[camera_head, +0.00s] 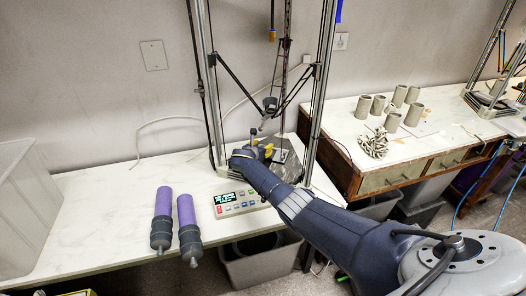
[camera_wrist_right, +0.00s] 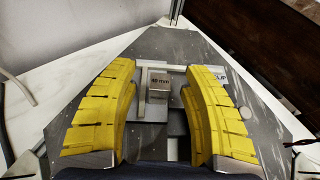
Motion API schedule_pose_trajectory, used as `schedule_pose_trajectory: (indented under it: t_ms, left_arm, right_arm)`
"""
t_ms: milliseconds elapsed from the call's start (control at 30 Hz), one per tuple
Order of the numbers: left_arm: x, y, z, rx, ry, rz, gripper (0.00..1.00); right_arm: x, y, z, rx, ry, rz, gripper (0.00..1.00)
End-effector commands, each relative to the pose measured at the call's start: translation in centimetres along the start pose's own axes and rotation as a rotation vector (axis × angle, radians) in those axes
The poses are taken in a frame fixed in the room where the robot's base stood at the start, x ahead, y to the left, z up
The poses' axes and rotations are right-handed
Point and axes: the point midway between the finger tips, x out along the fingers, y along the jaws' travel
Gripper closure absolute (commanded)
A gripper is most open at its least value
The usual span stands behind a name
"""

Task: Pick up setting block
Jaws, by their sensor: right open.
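The setting block (camera_wrist_right: 159,82) is a small metal block with "mm" lettering on its top. In the right wrist view it sits on the dark triangular bed plate (camera_wrist_right: 84,115) of the delta printer, beside a thin metal strip. My right gripper (camera_wrist_right: 160,75) has yellow ribbed fingers, one on each side of the block, spread apart with gaps to it. In the head view my right gripper (camera_head: 262,152) is over the printer bed, and the block is hidden there. My left gripper is not in view.
The delta printer's posts and nozzle (camera_head: 270,103) rise around the bed. A control box (camera_head: 239,203) and two purple-and-grey cylinders (camera_head: 163,215) (camera_head: 188,225) lie on the white table. A clear bin (camera_head: 22,205) stands at left. Several clay cups (camera_head: 392,121) stand on the right bench.

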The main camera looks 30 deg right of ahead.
Motion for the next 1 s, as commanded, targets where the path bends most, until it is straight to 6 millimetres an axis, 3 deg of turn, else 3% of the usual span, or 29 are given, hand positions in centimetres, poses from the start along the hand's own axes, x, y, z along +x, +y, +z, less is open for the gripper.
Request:
schedule_pose_trajectory:
  t_ms: [467,867,1000]
  left_arm:
    - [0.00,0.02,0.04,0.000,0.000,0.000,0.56]
    - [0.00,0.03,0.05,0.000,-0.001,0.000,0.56]
    - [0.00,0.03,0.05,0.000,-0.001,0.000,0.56]
  right_arm:
    - [0.52,-0.06,-0.02,0.001,0.001,0.000,0.52]
    - [0.51,-0.05,-0.03,0.001,0.001,0.000,0.98]
    - [0.51,-0.05,-0.04,0.001,0.001,0.000,1.00]
